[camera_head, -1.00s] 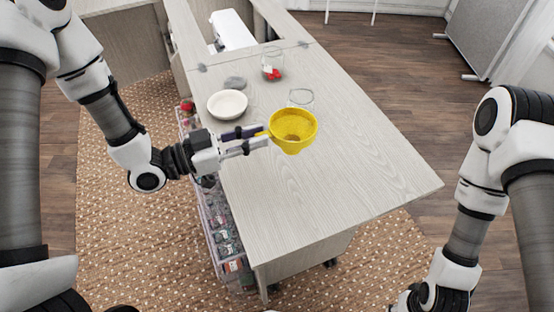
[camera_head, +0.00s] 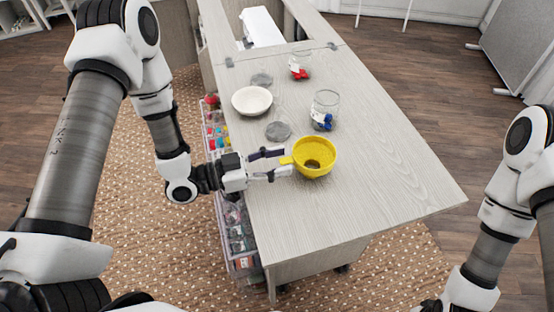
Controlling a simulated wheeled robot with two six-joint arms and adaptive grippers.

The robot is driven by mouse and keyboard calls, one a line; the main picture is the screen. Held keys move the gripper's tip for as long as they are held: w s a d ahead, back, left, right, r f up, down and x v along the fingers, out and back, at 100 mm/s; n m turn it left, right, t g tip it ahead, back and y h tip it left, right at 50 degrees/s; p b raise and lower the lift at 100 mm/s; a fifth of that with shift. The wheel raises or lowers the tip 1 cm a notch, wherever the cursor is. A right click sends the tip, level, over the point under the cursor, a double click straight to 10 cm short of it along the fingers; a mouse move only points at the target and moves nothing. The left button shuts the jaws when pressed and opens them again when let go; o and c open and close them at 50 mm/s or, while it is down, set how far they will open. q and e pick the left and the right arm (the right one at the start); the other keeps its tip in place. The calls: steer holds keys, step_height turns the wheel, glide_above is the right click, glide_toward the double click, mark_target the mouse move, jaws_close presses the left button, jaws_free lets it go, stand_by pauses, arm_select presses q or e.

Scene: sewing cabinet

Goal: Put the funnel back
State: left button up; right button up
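The yellow funnel (camera_head: 316,158) is at the near part of the table, wide mouth up, with its dark hole visible inside. It appears to rest on the tabletop; its underside is hidden. Its small tab (camera_head: 286,160) points left toward my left gripper (camera_head: 283,164). The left fingers are apart, one on each side of the tab, with a visible gap between them. My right arm (camera_head: 487,245) is at the lower right; its gripper is outside the picture.
A glass jar with blue pieces (camera_head: 324,111) stands behind the funnel, and a jar with red pieces (camera_head: 299,66) farther back. A white bowl (camera_head: 252,101) and grey discs (camera_head: 278,131) lie on the left. The table's (camera_head: 400,185) near right is clear. Clear bins (camera_head: 238,240) line its left side.

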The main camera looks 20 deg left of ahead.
arm_select(q)
steer(key=shift+r, duration=0.2)
steer(key=shift+s+a, duration=0.1)
steer(key=shift+a, duration=0.15)
steer(key=p+v, duration=0.2)
steer(key=v, duration=0.9)
steer(key=shift+s+a, duration=0.15)
steer(key=shift+s, duration=0.05)
